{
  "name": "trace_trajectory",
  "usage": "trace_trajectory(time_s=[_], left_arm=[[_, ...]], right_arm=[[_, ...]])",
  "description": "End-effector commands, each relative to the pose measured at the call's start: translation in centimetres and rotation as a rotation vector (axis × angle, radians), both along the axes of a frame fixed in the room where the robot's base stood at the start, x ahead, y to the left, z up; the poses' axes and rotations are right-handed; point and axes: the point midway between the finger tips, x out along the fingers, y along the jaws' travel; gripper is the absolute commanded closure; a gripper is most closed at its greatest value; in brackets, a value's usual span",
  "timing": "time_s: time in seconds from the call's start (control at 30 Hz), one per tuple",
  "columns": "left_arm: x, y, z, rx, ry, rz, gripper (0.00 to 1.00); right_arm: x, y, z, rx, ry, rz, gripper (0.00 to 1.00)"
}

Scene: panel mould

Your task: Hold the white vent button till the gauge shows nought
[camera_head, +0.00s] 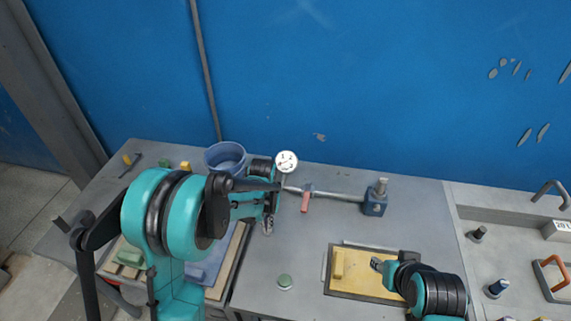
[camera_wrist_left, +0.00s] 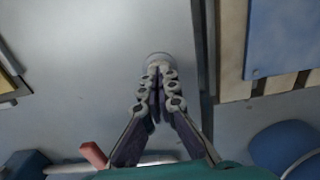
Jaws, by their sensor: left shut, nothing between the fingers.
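The gauge (camera_head: 286,162) is a white round dial at the back of the table; its needle is too small to read. My left gripper (camera_head: 268,226) points down at the table in front of the gauge. In the left wrist view, its fingers (camera_wrist_left: 158,82) are shut with nothing between them. A pale round button (camera_wrist_left: 157,57) shows just beyond the fingertips, partly hidden by them; I cannot tell whether they touch it. In the head view the gripper hides it. My right gripper (camera_head: 386,266) is over a yellow board; its finger opening is unclear.
A pipe with a red lever (camera_head: 306,201) runs right from the gauge to a blue block (camera_head: 375,200). The yellow board (camera_head: 350,287) lies right; a blue bucket (camera_head: 225,158) stands back left. Grey table between is clear.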

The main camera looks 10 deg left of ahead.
Motion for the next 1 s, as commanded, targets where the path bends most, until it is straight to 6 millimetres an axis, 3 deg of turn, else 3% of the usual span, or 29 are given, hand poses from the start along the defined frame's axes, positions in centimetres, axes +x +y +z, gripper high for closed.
trace_trajectory(time_s=[0.17, 0.8, 1.0], left_arm=[[0.0, 0.0, 0.5, 0.0, 0.0, 0.0, 1.0], [0.0, 0.0, 6.9, 0.0, 0.0, 0.0, 1.0], [0.0, 0.0, 7.0, 0.0, 0.0, 0.0, 1.0]], right_arm=[[0.0, 0.0, 0.4, 0.0, 0.0, 0.0, 0.6], [0.0, 0.0, 4.7, 0.0, 0.0, 0.0, 0.6], [0.0, 0.0, 4.7, 0.0, 0.0, 0.0, 0.6]])
